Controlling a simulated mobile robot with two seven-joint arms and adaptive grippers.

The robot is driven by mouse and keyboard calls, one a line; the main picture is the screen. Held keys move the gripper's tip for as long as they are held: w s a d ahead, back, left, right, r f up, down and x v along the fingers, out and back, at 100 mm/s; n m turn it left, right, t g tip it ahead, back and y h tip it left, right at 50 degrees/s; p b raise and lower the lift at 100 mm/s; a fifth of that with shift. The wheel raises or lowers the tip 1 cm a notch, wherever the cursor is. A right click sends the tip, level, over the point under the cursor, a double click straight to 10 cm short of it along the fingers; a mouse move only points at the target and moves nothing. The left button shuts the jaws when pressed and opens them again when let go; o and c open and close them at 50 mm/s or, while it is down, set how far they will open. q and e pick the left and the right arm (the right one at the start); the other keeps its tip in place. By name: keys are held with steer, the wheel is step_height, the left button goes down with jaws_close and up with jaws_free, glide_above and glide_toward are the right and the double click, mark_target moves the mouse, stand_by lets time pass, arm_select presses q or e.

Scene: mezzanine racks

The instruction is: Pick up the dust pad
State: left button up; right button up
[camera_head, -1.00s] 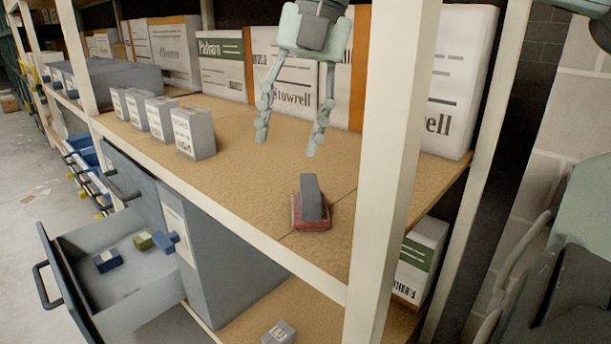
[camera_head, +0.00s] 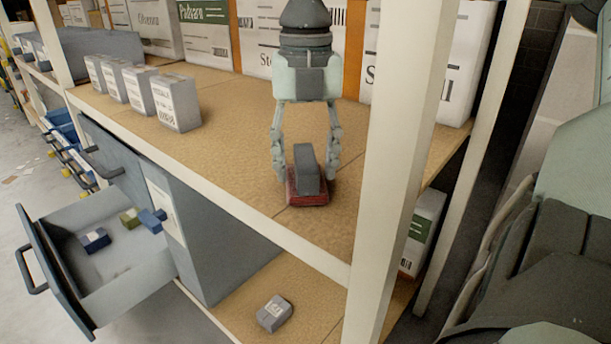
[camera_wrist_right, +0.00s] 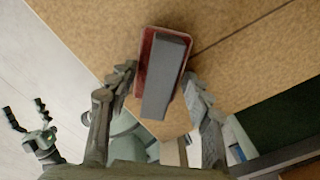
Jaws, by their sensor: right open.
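The dust pad is a red flat base (camera_head: 308,198) with a grey block-shaped handle (camera_head: 307,168) on top, resting on the tan shelf near its front edge. My right gripper (camera_head: 305,176) is open above it, fingers pointing down on either side of the handle. In the right wrist view the grey handle (camera_wrist_right: 166,75) lies between the two spread fingers, with the red base (camera_wrist_right: 148,62) just beyond the fingertips. I see no clear contact. My left gripper (camera_wrist_right: 26,110) shows at the left of the wrist view, its fingers apart and empty.
A white rack post (camera_head: 400,150) stands close right of the gripper. Several small grey boxes (camera_head: 175,102) stand to the left, with large white cartons (camera_head: 205,35) behind. Below, an open grey drawer (camera_head: 135,280) juts out, and a small box (camera_head: 274,313) lies on the lower shelf.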

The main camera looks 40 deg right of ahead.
mark_target(303, 157)
jaws_close()
stand_by(0.3)
steer(key=shift+r, duration=0.15)
steer(key=shift+r, duration=0.3)
step_height(303, 157, up, 4)
steer(key=shift+w+a+f+p, duration=0.1)
steer(key=shift+w+p, duration=0.05)
steer(key=shift+p, duration=0.15)
arm_select(q)
steer(key=s+a+f+g+y, duration=0.2)
steer(key=a+f+g, duration=0.1)
steer(key=a+f, duration=0.1)
steer(key=shift+s+a+f+g+p, duration=0.2)
steer(key=shift+f+g+p, duration=0.15)
steer(key=shift+f, duration=0.5)
arm_select(e)
steer(key=w+a+r, duration=0.6)
steer(key=w+a, duration=0.1)
steer(key=a, duration=0.1)
steer(key=shift+w+a+r, duration=0.2)
steer(key=shift+w+a, duration=0.05)
steer(key=shift+w, duration=0.1)
